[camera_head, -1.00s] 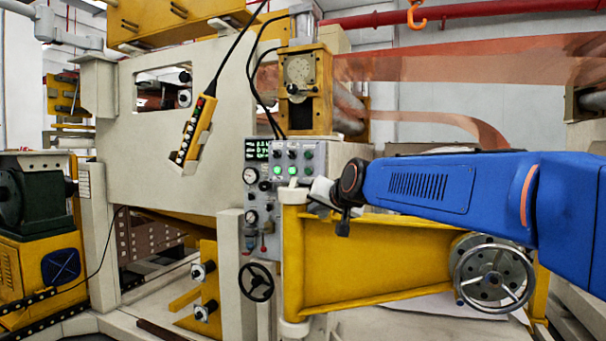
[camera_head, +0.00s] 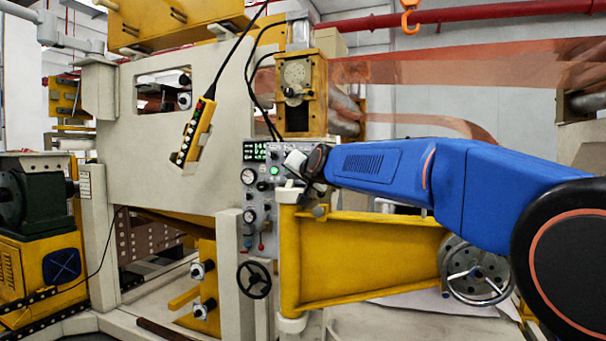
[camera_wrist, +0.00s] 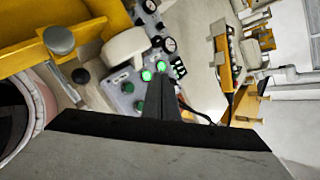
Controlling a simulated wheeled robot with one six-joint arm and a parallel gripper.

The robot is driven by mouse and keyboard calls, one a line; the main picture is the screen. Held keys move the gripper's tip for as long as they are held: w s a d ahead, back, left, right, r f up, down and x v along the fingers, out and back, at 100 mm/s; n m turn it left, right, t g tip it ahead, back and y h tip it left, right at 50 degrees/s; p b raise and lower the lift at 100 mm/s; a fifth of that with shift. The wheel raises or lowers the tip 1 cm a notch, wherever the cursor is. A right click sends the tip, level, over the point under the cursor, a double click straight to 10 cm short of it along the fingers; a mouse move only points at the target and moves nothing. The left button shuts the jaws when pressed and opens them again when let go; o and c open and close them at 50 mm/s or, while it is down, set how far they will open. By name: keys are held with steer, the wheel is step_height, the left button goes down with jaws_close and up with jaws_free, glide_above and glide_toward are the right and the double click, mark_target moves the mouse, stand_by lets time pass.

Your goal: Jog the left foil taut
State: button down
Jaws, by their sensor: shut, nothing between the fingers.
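The grey control panel (camera_head: 259,205) stands at the centre, with a small green display, gauges and push buttons. A lit green button (camera_head: 275,170) shows just left of my gripper (camera_head: 293,163), which covers the panel's upper right part. In the wrist view, my gripper (camera_wrist: 162,82) is shut and empty, its dark fingers over the panel near two lit green buttons (camera_wrist: 147,76); contact cannot be told. Copper foil (camera_head: 450,69) runs in a broad band at the upper right. A lower copper strip (camera_head: 440,122) curves downward under it, partly hidden by my arm.
A yellow pendant (camera_head: 195,132) with buttons hangs left of the panel. A yellow beam (camera_head: 370,262) lies below my arm, with a handwheel (camera_head: 476,272) at its right. A black handwheel (camera_head: 255,280) sits below the panel. An orange hook (camera_head: 411,18) hangs above.

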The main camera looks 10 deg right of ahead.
steer(key=w+d, duration=0.5)
steer(key=w, duration=0.2)
stand_by(0.5)
steer(key=shift+w+d, duration=0.15)
stand_by(1.8)
steer(key=shift+w+d, duration=0.15)
steer(key=shift+w, duration=0.05)
steer(key=shift+w+d, duration=0.25)
steer(key=shift+w, duration=0.1)
stand_by(2.5)
steer(key=shift+s+a, duration=0.5)
steer(key=shift+s, duration=0.2)
steer(key=shift+s+a, duration=0.75)
steer(key=shift+s, duration=0.25)
steer(key=shift+s+a, duration=0.75)
steer(key=shift+s, duration=0.25)
